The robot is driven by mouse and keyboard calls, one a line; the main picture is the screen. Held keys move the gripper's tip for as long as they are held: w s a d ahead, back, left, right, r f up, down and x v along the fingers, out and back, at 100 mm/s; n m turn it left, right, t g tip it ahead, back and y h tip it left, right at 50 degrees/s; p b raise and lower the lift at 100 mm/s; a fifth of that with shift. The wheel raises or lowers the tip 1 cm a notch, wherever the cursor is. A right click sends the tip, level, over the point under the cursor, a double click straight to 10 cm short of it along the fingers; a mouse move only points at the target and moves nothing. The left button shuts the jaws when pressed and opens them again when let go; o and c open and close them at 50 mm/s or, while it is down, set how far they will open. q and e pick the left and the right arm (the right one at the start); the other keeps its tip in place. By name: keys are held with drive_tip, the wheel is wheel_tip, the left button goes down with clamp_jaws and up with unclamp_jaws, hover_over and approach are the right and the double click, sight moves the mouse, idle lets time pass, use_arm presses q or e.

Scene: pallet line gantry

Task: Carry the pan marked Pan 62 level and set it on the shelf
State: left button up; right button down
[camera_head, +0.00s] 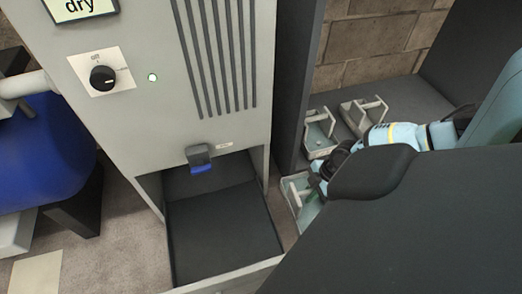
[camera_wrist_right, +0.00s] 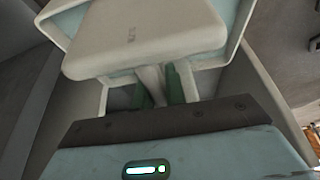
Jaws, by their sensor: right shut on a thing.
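My right gripper (camera_wrist_right: 160,90) is shut on the handle of a pale pan (camera_wrist_right: 145,35). In the wrist view its two green fingers stand on either side of the pale handle. The small mark on the pan is too blurred to read. In the head view the pan (camera_head: 298,192) hangs at the right of the grey machine, partly hidden by my right arm. It looks roughly level, but I cannot tell exactly. Two similar pans, one nearer (camera_head: 318,128) and one farther (camera_head: 352,122), stand on a dark grey shelf surface (camera_head: 412,92). My left gripper is not in view.
The grey machine (camera_head: 150,120) has a knob (camera_head: 103,77), a "dry" sign (camera_head: 88,5), a blue-tipped spout (camera_head: 200,160) and a dark open bay (camera_head: 220,235). A dark upright panel (camera_head: 296,75) stands between machine and shelf. A brick wall (camera_head: 370,45) closes the back.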

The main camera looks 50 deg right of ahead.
use_arm(q)
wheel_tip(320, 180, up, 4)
drive_tip(key=p, duration=0.4)
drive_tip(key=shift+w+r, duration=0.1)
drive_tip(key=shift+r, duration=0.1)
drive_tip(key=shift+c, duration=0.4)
use_arm(e)
drive_tip(key=w+a+r+m+h, duration=0.1)
drive_tip(key=w+a+r+m, duration=0.2)
drive_tip(key=r, duration=1.4)
drive_tip(key=w+a+r+m+t+h, duration=0.1)
drive_tip(key=w+a+r+m, duration=0.3)
drive_tip(key=a+r, duration=0.8)
drive_tip(key=w+a+r+m+t+h, duration=0.1)
drive_tip(key=w+a+r+m, duration=0.3)
drive_tip(key=r, duration=1.9)
drive_tip(key=w+a, duration=0.1)
drive_tip(key=a, duration=0.2)
drive_tip(key=shift+a+h, duration=0.2)
drive_tip(key=shift+h, duration=0.1)
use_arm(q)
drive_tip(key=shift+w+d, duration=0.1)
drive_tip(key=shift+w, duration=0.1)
use_arm(e)
drive_tip(key=shift+d+r, duration=0.1)
drive_tip(key=shift+d, duration=0.05)
